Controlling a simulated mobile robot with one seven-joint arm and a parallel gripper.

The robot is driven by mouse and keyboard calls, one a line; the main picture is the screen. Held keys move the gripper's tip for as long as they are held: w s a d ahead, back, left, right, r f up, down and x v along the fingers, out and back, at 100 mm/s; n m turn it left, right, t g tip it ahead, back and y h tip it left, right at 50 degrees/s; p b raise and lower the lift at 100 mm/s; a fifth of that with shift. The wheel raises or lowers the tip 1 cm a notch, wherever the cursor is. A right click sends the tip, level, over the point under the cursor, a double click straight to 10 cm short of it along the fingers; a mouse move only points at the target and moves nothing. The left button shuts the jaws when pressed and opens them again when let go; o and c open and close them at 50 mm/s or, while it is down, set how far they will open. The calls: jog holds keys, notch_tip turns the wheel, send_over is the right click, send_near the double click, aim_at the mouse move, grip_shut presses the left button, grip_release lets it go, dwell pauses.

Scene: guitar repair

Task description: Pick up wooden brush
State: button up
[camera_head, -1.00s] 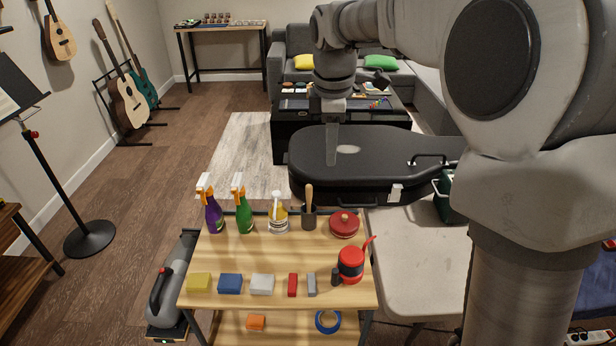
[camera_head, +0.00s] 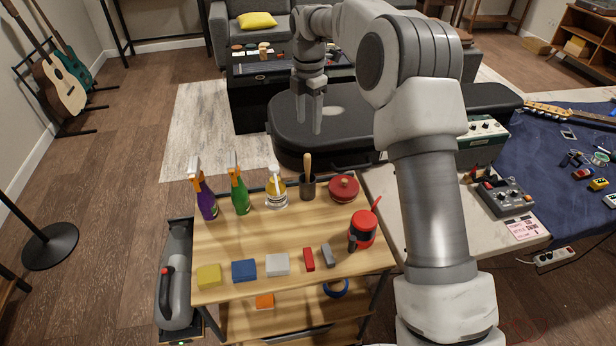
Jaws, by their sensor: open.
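The wooden brush (camera_head: 308,166) stands upright, handle up, in a dark cup (camera_head: 308,188) at the back of a small wooden table (camera_head: 250,240). Its lower end is hidden inside the cup. My gripper (camera_head: 309,130) is open and empty, pointing down. In the picture it appears just above the brush, in front of the black guitar case (camera_head: 350,140). It looks apart from the brush; the exact depth between them is hard to tell.
A clear bottle (camera_head: 276,192), a green spray bottle (camera_head: 239,192) and a purple one (camera_head: 206,200) stand left of the cup. A red round tin (camera_head: 343,188) is close on its right. A red pot (camera_head: 362,230) and several coloured blocks sit nearer the front.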

aim_at(308, 156)
jog(key=f, duration=0.8)
jog(key=f+b, duration=0.1)
jog(key=f, duration=0.3)
jog(key=shift+w, duration=0.25)
jog(key=shift+w+a+f, duration=0.1)
jog(key=shift+w+f, duration=0.05)
jog(key=shift+f, duration=1.35)
jog(key=shift+w+a+f, duration=0.1)
jog(key=shift+f, duration=1.4)
grip_shut()
